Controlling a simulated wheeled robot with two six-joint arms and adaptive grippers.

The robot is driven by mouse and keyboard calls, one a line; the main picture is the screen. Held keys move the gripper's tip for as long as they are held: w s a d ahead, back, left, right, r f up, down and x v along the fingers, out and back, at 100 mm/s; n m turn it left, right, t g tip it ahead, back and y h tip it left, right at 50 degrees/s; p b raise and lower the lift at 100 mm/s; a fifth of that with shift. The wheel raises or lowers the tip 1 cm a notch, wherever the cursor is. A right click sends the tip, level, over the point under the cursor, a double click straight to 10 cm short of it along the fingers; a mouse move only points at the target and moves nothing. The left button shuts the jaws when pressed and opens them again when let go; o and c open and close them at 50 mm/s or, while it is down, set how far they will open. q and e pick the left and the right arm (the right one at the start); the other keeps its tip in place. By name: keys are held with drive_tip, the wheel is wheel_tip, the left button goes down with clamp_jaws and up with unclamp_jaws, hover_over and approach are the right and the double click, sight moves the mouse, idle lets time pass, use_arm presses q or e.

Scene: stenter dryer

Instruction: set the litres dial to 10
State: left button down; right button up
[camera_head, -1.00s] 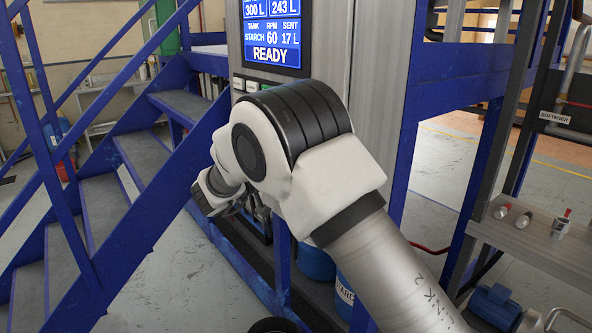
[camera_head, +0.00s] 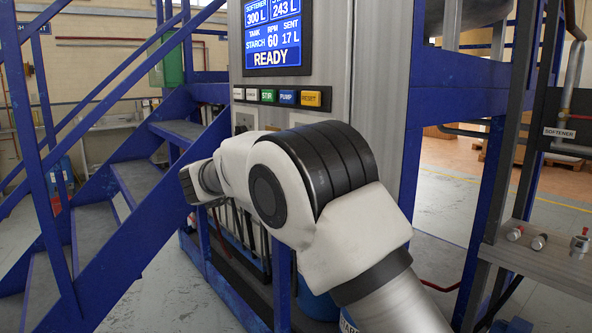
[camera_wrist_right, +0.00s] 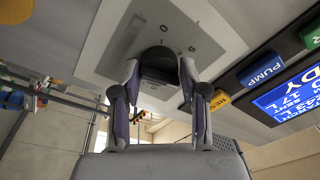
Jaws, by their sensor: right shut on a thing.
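The litres dial (camera_wrist_right: 160,60) is a dark round knob on a light plate in the right wrist view. In the head view my right arm hides the dial and the gripper; only part of the plate (camera_head: 244,119) shows. The screen (camera_head: 274,36) above reads SOFTENER 300 L, 243 L, STARCH, RPM 60, SENT 17 L and READY. My left gripper is in neither view.
A row of buttons sits under the screen: two pale ones, green STIR (camera_head: 267,96), blue PUMP (camera_head: 287,97) and yellow RESET (camera_head: 310,99). Blue stairs (camera_head: 150,180) stand to the left. A grey shelf (camera_head: 545,262) with small items is at right, by a SOFTENER label (camera_head: 559,133).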

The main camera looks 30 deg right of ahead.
drive_tip(key=shift+f+m+g+b, duration=0.2)
drive_tip(key=shift+m+g+b, duration=0.1)
drive_tip(key=shift+m+b, duration=0.95)
drive_tip(key=shift+m, duration=0.25)
drive_tip(key=o, duration=1.1)
drive_tip(key=shift+c, duration=0.2)
drive_tip(key=shift+o, duration=0.3)
drive_tip(key=shift+d, duration=0.2)
drive_tip(key=shift+a+r, duration=0.1)
drive_tip(key=shift+a, duration=0.05)
drive_tip(key=a+f, duration=0.1)
drive_tip(key=a, duration=1)
drive_tip(key=shift+a+f, duration=0.2)
drive_tip(key=shift+a, duration=0.15)
